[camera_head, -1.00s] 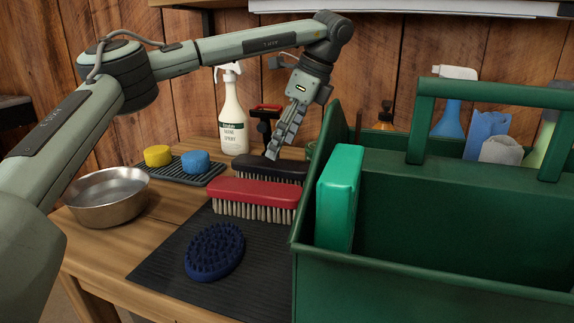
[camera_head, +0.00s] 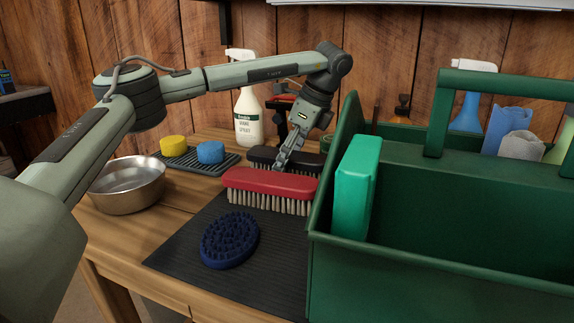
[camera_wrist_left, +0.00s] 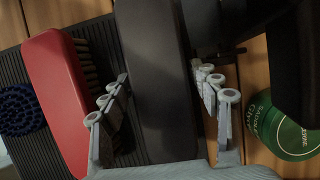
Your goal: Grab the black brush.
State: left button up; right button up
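The black brush (camera_head: 258,155) lies at the back of the dark mat, behind the red brush (camera_head: 270,183). In the left wrist view the black brush (camera_wrist_left: 152,70) runs lengthwise between my fingers. My left gripper (camera_head: 284,163) reaches down over the black brush. In the left wrist view my left gripper (camera_wrist_left: 163,92) is open, with one finger on each side of the brush. A gap shows on the right side; contact on the left is unclear. The bristles of the black brush are mostly hidden. My right gripper is not in view.
A green tote (camera_head: 325,250) with a green block (camera_head: 357,186) stands close on the right. A blue oval brush (camera_head: 229,240) lies in front. A metal bowl (camera_head: 127,190), sponges on a rack, a spray bottle (camera_head: 248,112) and a green tin (camera_wrist_left: 285,130) are around.

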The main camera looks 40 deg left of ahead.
pick_arm(q)
jog(key=c, duration=1)
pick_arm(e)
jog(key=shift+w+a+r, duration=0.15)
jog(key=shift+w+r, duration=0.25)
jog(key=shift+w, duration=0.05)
pick_arm(q)
jog(key=shift+r, duration=0.15)
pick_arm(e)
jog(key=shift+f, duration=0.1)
